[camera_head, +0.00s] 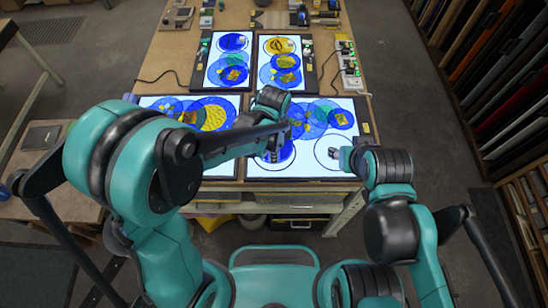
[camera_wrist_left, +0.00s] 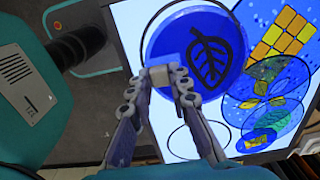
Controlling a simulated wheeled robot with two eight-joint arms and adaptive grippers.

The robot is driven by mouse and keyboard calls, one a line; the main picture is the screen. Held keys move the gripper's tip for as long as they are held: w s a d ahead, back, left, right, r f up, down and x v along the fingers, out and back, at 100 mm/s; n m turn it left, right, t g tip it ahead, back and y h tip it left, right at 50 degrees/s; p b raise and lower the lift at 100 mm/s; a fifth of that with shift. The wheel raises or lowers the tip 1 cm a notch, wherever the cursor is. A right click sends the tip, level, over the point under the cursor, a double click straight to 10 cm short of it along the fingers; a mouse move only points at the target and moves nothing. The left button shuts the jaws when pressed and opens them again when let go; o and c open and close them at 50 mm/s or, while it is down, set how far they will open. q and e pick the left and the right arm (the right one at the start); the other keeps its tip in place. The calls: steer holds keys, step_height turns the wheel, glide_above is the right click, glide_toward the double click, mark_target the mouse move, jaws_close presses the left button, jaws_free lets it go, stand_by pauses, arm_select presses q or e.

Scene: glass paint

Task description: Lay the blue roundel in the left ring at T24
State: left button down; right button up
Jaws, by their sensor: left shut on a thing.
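The blue roundel (camera_wrist_left: 222,48) is a round blue disc with a dark leaf drawing, seen large in the left wrist view. My left gripper (camera_wrist_left: 170,76) is shut on the roundel's near edge, with a small pale block at the fingertips. A dark ring outline (camera_wrist_left: 146,32) shows just beyond the disc's left edge. In the head view the blue disc (camera_head: 284,154) shows at the left ring on the front right light panel (camera_head: 308,171), partly hidden by my left gripper (camera_head: 283,134). I cannot tell whether it touches the panel. My right gripper (camera_head: 337,153) is beside the right ring.
The right ring (camera_head: 318,160) is empty. Overlapping blue and yellow discs (camera_head: 318,117) lie behind the rings. More lit panels (camera_head: 226,62) stand farther back. A power strip (camera_head: 349,66) runs along the right table edge. A sheet rack (camera_head: 500,80) stands at right.

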arm_select(q)
step_height(320, 180, down, 3)
steer(key=shift+r+b, duration=0.1)
steer(key=shift+b, duration=0.2)
steer(key=c, duration=1.4)
jaws_free()
